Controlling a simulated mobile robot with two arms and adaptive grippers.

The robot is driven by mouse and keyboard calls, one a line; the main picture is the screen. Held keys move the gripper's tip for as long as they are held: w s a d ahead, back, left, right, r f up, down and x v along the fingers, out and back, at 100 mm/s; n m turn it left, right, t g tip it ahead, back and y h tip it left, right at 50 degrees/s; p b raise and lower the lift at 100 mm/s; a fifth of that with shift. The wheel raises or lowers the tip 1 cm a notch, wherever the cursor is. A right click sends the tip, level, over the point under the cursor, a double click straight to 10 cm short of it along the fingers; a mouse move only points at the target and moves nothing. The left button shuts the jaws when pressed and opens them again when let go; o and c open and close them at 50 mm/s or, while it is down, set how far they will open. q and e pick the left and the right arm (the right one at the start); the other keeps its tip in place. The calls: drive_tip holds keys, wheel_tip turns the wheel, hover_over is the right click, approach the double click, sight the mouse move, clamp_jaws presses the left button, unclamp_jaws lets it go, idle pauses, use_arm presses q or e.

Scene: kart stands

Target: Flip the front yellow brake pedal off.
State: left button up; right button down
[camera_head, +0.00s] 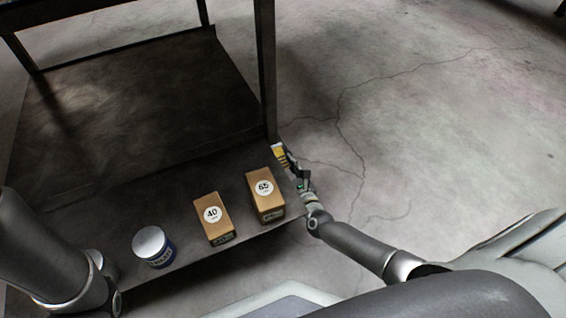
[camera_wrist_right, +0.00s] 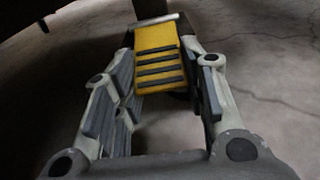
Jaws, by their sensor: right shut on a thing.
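The yellow brake pedal (camera_head: 279,152) has dark stripes and sits at the right edge of the stand's lower shelf, by the metal leg. In the right wrist view the pedal (camera_wrist_right: 157,50) shows its striped face and a pale bar across its top. My right gripper (camera_head: 291,163) reaches it from the lower right. In the wrist view the gripper's fingers (camera_wrist_right: 165,84) lie on either side of the pedal and are shut on it. The contact itself is partly hidden. My left arm shows at the lower left, but its gripper is out of view.
The dark shelf (camera_head: 130,205) holds a box marked 65 (camera_head: 265,197), a box marked 40 (camera_head: 213,218) and a blue can with a pale lid (camera_head: 153,246). A metal leg (camera_head: 266,70) rises behind the pedal. The concrete floor (camera_head: 430,120) to the right is clear.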

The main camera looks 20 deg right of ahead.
idle(0.4)
drive_tip(key=c, duration=0.9)
unclamp_jaws()
drive_tip(key=shift+s, duration=0.1)
drive_tip(key=s, duration=0.4)
drive_tip(key=s+r, duration=0.1)
drive_tip(key=s, duration=0.6)
drive_tip(key=shift+s+d+r, duration=0.2)
drive_tip(key=shift+s+r, duration=0.1)
drive_tip(key=shift+s, duration=0.1)
